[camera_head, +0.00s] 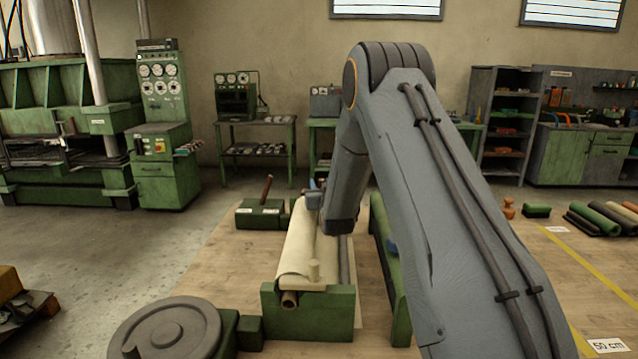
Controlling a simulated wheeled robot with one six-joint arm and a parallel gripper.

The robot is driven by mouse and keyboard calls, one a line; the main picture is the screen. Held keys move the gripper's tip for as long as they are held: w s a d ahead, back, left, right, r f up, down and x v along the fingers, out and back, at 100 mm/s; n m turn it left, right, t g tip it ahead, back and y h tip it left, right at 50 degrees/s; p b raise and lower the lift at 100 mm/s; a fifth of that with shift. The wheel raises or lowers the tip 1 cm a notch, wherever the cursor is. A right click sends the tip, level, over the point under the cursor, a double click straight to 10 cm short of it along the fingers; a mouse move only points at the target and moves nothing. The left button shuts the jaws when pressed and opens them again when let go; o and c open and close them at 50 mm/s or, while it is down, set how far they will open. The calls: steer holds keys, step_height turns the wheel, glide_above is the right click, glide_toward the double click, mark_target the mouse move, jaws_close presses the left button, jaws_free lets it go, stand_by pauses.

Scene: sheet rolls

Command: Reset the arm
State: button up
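My grey arm rises from the lower right, bends at an elbow near the top middle and comes down over a cream sheet roll (300,245). The end of my arm, with my gripper (314,200), is at the far part of this roll. The fingers are too small and too hidden by the wrist to tell whether they are open, or whether they touch the roll. The roll lies lengthwise in a green stand (310,315), with a loose sheet edge draped over its left side. The far right side of the roll is hidden behind my arm.
A grey round disc (165,335) lies at the front left. Several rolled sheets (600,217) lie at the far right. Bare wooden floor shows left of the stand.

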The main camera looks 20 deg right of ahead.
steer(key=shift+s+a, duration=0.15)
steer(key=shift+s, duration=0.9)
